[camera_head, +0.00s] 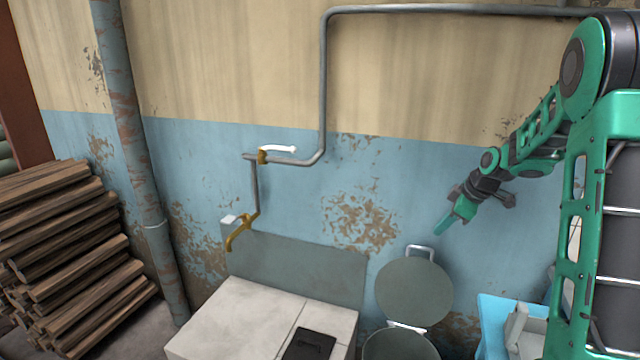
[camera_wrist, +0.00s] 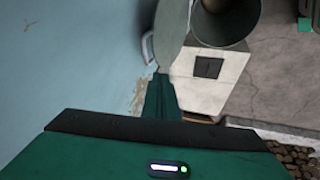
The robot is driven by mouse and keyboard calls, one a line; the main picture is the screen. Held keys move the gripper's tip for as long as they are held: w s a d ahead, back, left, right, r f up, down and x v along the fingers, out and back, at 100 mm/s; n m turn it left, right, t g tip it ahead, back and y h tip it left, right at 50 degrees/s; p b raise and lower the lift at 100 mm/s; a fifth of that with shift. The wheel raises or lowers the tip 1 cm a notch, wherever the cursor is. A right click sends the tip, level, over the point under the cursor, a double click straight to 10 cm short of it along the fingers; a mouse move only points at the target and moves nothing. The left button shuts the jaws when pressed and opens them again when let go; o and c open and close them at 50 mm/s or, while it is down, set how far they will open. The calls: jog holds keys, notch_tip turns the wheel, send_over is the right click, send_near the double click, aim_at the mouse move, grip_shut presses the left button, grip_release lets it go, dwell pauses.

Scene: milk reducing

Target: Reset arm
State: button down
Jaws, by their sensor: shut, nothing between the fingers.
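My green arm reaches in from the right in the head view. My gripper (camera_head: 441,226) is shut and empty, pointing down and to the left in the air in front of the blue wall. It is above and to the right of a round grey lid (camera_head: 414,292) that stands raised. In the wrist view my shut gripper (camera_wrist: 160,80) shows as one green wedge, with the grey lid (camera_wrist: 172,30) just beyond its tip in the picture.
An open round metal container (camera_head: 400,345) stands under the lid. A white-topped block (camera_head: 235,315) with a black square plate (camera_head: 309,345) is left of it. Pipes and a brass tap (camera_head: 238,232) run along the wall. Firewood (camera_head: 60,250) is stacked far left. A light blue item (camera_head: 495,320) is lower right.

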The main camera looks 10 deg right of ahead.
jog(key=s+a+r+m+g, duration=0.1)
jog(key=s+m, duration=0.4)
jog(key=s, duration=0.8)
jog(key=s+a+r+m+g+h, duration=0.1)
jog(key=s+m, duration=0.5)
jog(key=s, duration=0.8)
jog(key=s+a+r+m+g+h, duration=0.1)
jog(key=s+a+m+g, duration=0.2)
jog(key=s, duration=1.1)
jog(key=a+m, duration=0.1)
jog(key=m, duration=0.1)
jog(key=shift+r+m, duration=0.3)
jog(key=shift+m, duration=0.1)
jog(key=shift+s, duration=0.1)
jog(key=shift+w+a+f, duration=0.1)
jog(key=shift+w+f, duration=0.15)
jog(key=shift+w, duration=0.4)
